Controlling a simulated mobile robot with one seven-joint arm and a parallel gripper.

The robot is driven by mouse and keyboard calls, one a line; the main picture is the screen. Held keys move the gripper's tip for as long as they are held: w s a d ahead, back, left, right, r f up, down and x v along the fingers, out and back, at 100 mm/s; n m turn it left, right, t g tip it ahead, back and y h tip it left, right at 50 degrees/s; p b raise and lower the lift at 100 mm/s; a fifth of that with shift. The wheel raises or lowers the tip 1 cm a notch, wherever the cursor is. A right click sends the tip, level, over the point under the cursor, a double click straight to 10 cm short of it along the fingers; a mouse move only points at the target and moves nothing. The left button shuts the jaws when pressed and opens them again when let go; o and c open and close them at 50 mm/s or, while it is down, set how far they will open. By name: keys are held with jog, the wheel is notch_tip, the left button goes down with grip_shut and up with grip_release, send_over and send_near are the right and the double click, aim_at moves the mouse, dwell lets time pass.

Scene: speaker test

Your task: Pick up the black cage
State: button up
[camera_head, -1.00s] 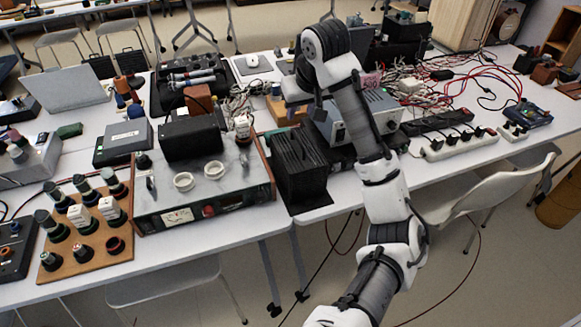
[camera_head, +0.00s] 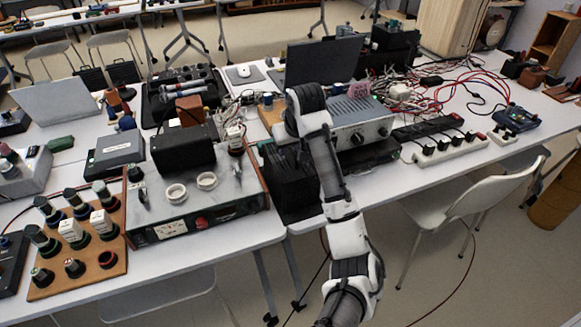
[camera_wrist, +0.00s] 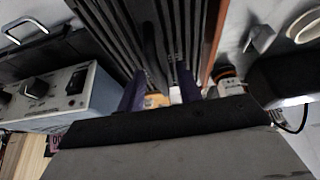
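The black cage (camera_head: 286,190) is an upright black slatted box near the table's front edge, right of the grey instrument. My arm covers part of it in the head view. In the wrist view the black slats of the cage (camera_wrist: 118,28) fill the top middle. My gripper (camera_wrist: 160,88) shows there as two dark purple fingers with a gap between them, close over the slats. A dark upright bar of the cage shows between the fingers. Contact cannot be told. In the head view the fingers are hidden by my arm.
The grey instrument (camera_head: 205,203) with two white rings stands close on the left. A silver power supply (camera_head: 362,118) stands to the right, with a white power strip (camera_head: 450,150) beyond. A white chair (camera_head: 465,205) stands before the table.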

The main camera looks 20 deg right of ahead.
jog(key=shift+w+f, duration=0.2)
jog(key=shift+f, duration=0.3)
grip_shut()
jog(key=shift+r, duration=0.1)
dwell(1.0)
